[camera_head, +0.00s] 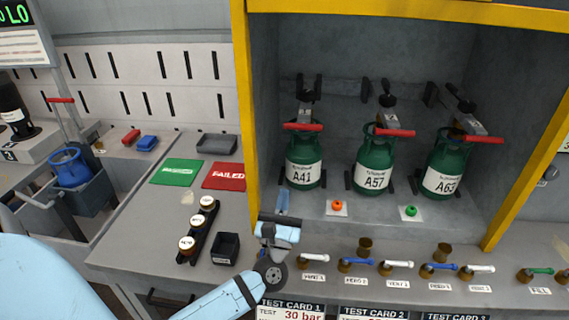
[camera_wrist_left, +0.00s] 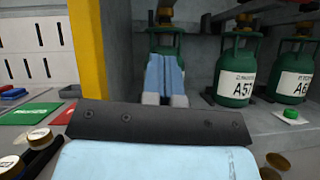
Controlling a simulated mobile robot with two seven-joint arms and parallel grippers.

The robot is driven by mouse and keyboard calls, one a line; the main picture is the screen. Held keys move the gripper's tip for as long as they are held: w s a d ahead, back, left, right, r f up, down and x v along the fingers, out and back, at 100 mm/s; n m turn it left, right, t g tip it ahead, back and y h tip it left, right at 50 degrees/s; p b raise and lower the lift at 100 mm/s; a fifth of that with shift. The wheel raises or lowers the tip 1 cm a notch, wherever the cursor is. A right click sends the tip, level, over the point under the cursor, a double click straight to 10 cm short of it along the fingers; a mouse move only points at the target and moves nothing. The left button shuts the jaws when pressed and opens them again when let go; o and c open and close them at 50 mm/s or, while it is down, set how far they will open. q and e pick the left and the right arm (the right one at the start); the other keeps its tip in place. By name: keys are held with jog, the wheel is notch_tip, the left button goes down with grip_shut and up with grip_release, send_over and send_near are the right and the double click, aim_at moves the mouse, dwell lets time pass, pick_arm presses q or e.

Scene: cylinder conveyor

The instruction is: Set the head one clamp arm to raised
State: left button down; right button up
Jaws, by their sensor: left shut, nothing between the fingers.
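Three green cylinders stand in the yellow-framed bay: A41 (camera_head: 304,172), A57 (camera_head: 372,178) and A63 (camera_head: 440,182). A red-handled clamp arm (camera_head: 303,127) lies roughly level across the top of A41, at the leftmost head. Similar red handles sit over A57 (camera_head: 395,133) and A63 (camera_head: 485,139). My left gripper (camera_head: 282,203) is shut and empty, below and in front of A41, apart from the clamp arm. In the left wrist view its pale blue fingers (camera_wrist_left: 165,78) are together and hide much of A41 (camera_wrist_left: 166,43). My right gripper is not in view.
The yellow post (camera_head: 243,100) bounds the bay on the left. Small valves with white (camera_head: 314,257) and blue (camera_head: 356,262) handles line the front ledge. A black bin (camera_head: 226,248) and a rack of capped jars (camera_head: 199,232) stand left of my gripper.

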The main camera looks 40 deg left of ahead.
pick_arm(q)
jog(key=n+y, duration=0.1)
jog(key=a+n+g+y, duration=0.1)
jog(key=n, duration=0.1)
jog(key=shift+w+a, duration=0.1)
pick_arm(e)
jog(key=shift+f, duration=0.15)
pick_arm(q)
jog(key=s+d+r+p+x, duration=0.1)
jog(key=r+p+x, duration=0.1)
jog(key=x, duration=1)
jog(key=shift+a+r+p, duration=0.2)
jog(key=shift+r+p, duration=0.15)
jog(key=shift+p, duration=0.1)
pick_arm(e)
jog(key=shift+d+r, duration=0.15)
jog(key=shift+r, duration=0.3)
pick_arm(q)
jog(key=shift+w, duration=0.2)
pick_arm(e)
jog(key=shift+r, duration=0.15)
